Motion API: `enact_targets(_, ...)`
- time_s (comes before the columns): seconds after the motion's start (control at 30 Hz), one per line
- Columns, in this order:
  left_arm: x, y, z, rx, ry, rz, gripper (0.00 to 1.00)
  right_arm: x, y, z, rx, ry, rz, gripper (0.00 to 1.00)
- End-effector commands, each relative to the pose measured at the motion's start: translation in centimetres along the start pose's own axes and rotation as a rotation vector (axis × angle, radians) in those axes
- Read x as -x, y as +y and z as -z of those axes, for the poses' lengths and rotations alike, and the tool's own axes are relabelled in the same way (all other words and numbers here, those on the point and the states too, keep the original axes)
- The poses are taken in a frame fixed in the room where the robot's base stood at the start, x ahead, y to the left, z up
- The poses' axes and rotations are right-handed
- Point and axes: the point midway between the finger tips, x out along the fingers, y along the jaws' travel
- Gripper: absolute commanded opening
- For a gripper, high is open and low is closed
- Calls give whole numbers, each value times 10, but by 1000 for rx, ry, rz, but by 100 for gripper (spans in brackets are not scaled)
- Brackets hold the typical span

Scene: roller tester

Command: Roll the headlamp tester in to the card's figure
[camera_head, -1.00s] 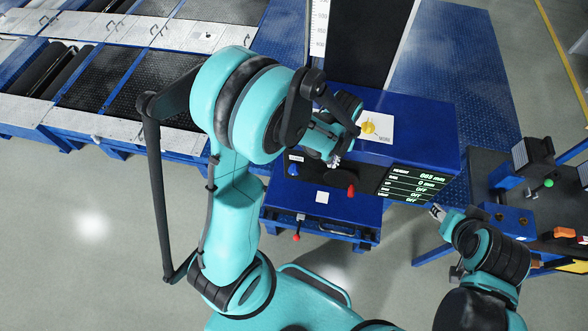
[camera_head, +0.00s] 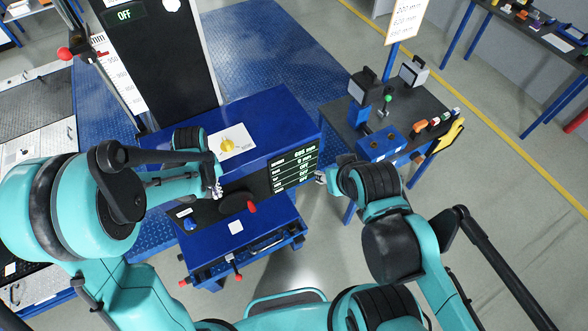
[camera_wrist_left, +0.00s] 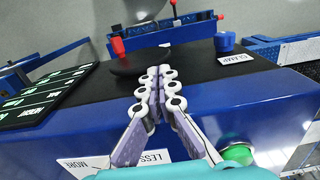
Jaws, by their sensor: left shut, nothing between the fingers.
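The headlamp tester's blue console (camera_head: 268,112) stands in the middle of the head view. Its top bears a yellow knob (camera_head: 234,143); its front has a display (camera_head: 294,170) with green lines, some reading OFF. A black wheel (camera_head: 232,204) with a red handle (camera_head: 252,207) sits below. My left gripper (camera_head: 217,192) is shut and empty, just above the wheel; in the left wrist view its fingers (camera_wrist_left: 160,78) point towards the wheel. I cannot tell whether they touch. My right gripper (camera_head: 321,177) is beside the display; its fingers are too small to judge. The card (camera_head: 408,20) shows figures in mm.
A blue clamp knob (camera_wrist_left: 225,42) and a green button (camera_wrist_left: 238,152) show in the left wrist view. A dark side table (camera_head: 400,115) with lamps and tools stands right of the console. Another bench (camera_head: 540,35) is at the far right. Open floor lies at the lower right.

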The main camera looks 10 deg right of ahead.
Motion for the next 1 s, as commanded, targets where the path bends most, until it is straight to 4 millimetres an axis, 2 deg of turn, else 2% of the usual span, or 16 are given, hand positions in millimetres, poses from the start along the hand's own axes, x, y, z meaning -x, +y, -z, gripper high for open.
enact_targets(1.0, 0, 0, 44, 2, 7, 0, 0, -6, 0, -4, 0, 0, 0, 40)
